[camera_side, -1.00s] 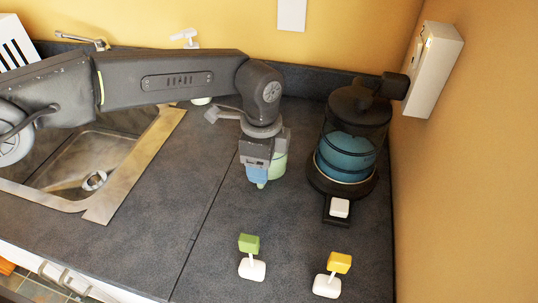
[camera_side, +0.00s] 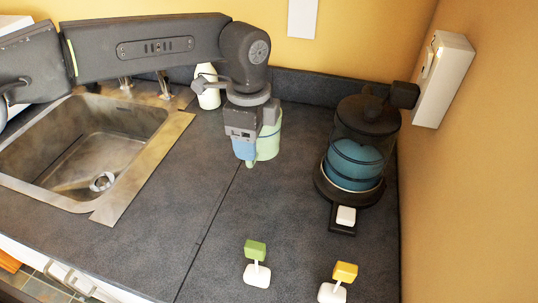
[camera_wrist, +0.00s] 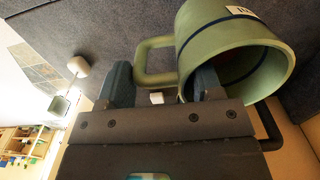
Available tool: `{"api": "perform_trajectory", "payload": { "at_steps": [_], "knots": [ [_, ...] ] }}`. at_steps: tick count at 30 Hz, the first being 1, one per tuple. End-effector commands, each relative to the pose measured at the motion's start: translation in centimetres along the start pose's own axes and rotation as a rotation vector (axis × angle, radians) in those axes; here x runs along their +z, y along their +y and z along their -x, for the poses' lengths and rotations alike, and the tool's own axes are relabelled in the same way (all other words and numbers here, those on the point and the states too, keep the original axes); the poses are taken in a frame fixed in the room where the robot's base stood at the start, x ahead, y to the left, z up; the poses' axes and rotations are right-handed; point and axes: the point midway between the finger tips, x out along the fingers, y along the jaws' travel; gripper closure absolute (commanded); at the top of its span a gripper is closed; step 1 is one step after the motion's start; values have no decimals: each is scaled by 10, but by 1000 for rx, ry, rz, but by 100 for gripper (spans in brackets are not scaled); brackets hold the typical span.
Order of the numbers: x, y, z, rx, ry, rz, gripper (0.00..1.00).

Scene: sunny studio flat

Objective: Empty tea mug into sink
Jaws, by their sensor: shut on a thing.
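The pale green tea mug (camera_side: 268,143) is beside my gripper (camera_side: 244,150) in the side view, over the counter between the sink and the kettle. In the wrist view the mug (camera_wrist: 225,45) fills the upper right, its open rim towards the camera and a dark reddish patch inside. What the mug holds cannot be made out. The steel sink (camera_side: 100,143) lies at the left, its basin clear apart from the drain.
A blue kettle (camera_side: 352,168) with a black lid stands on its base at the right. A white bottle (camera_side: 208,92) stands behind my gripper. A green-topped piece (camera_side: 256,262) and a yellow-topped piece (camera_side: 341,280) stand at the front. The counter (camera_side: 200,200) between is clear.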

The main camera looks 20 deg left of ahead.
Motion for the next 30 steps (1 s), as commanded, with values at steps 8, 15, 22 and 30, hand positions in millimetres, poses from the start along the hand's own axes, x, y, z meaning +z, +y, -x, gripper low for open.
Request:
{"api": "perform_trajectory", "payload": {
  "at_steps": [8, 15, 22, 30],
  "knots": [
    [54, -10, 35, -3, 3, 1, 86],
    [75, -13, 47, -3, 3, -2, 86],
    [85, -12, 50, -3, 2, 13, 86],
    [147, 10, 49, -5, 2, 166, 86]
  ]
}}
